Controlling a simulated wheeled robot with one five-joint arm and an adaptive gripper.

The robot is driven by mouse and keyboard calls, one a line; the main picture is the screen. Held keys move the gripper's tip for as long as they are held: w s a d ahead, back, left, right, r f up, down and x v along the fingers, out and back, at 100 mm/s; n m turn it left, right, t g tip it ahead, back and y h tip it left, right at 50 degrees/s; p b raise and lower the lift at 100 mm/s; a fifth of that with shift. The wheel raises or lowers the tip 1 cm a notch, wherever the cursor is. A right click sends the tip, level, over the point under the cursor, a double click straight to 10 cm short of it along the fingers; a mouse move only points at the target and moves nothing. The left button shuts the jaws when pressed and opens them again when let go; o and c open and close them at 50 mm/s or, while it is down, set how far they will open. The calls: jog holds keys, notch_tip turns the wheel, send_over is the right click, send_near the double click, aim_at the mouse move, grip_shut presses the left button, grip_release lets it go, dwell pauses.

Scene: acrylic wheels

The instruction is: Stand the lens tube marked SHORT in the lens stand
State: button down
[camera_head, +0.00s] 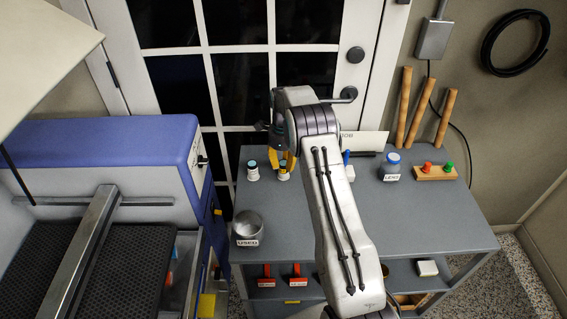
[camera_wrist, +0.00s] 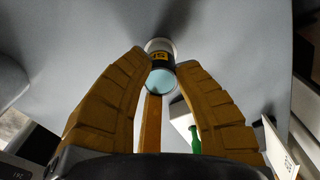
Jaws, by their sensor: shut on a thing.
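A small pale tube with a teal lens face (camera_wrist: 162,81) and a yellow band with dark, partly readable letters is between the fingertips of my gripper (camera_wrist: 165,72) in the wrist view. My gripper (camera_head: 285,160) is shut on it above the back of the grey bench in the head view, where the tube (camera_head: 284,172) shows just below the yellow fingers. I cannot tell whether it touches the bench. A second pale tube with a teal top (camera_head: 253,172) stands upright to the left. I cannot pick out the lens stand with certainty; my arm hides part of the bench.
A grey jar marked USED (camera_head: 248,226) stands at the bench's front left. A white JOB card (camera_head: 362,142) stands behind my arm. The right front is clear.

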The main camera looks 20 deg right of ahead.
dwell(0.4)
jog(key=c, duration=1)
grip_release()
jog(key=shift+r, duration=0.1)
notch_tip(320, 180, up, 12)
jog(key=shift+f, duration=0.1)
